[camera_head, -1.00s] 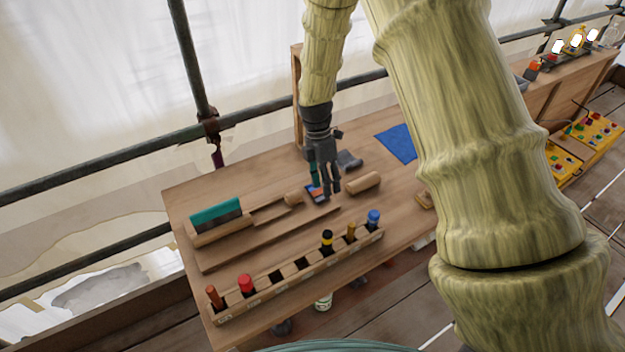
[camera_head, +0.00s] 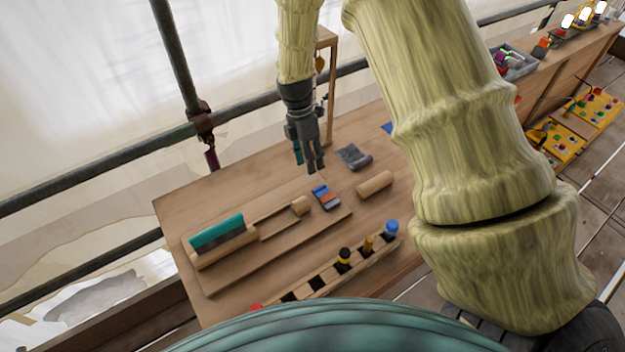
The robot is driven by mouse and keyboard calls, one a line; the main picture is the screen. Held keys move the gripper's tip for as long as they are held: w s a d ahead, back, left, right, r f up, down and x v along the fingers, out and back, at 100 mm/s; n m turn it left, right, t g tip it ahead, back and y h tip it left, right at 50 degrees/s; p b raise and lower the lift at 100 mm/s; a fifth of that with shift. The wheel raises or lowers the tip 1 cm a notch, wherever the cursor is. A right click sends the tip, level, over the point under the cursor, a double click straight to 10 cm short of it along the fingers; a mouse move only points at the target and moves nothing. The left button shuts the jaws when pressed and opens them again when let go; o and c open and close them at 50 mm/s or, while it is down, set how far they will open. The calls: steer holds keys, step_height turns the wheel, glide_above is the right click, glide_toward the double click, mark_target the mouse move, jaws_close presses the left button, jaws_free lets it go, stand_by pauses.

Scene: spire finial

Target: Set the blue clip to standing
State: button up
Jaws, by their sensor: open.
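No part is clearly marked as the blue clip. A small blue and red item (camera_head: 325,197) lies on the wooden table, its details too small to tell. A tool with a blue top (camera_head: 391,229) stands at the right end of the wooden rack (camera_head: 330,283). My gripper (camera_head: 310,168) is open and empty, pointing down over the back of the table. It appears beyond the blue and red item, apart from it.
A teal-topped block (camera_head: 217,233) lies on a wooden board at the left. A wooden cylinder (camera_head: 375,184) and a grey cloth-like item (camera_head: 353,157) lie near the gripper. Several tools stand in the rack. A wooden post (camera_head: 332,90) rises behind, and scaffold pipes (camera_head: 180,75) run along the back.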

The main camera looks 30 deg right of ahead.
mark_target(317, 190)
steer(key=p+x, duration=0.1)
steer(key=x, duration=0.1)
steer(key=p+x, duration=0.1)
steer(key=x, duration=0.2)
steer(key=p+x, duration=0.1)
steer(key=x, duration=0.1)
steer(key=shift+s+d+f, duration=0.2)
steer(key=shift+s+d, duration=0.05)
steer(key=shift+s, duration=0.25)
steer(key=shift+x, duration=0.9)
steer(key=shift+w, duration=0.1)
steer(key=shift+c, duration=0.2)
jaws_close()
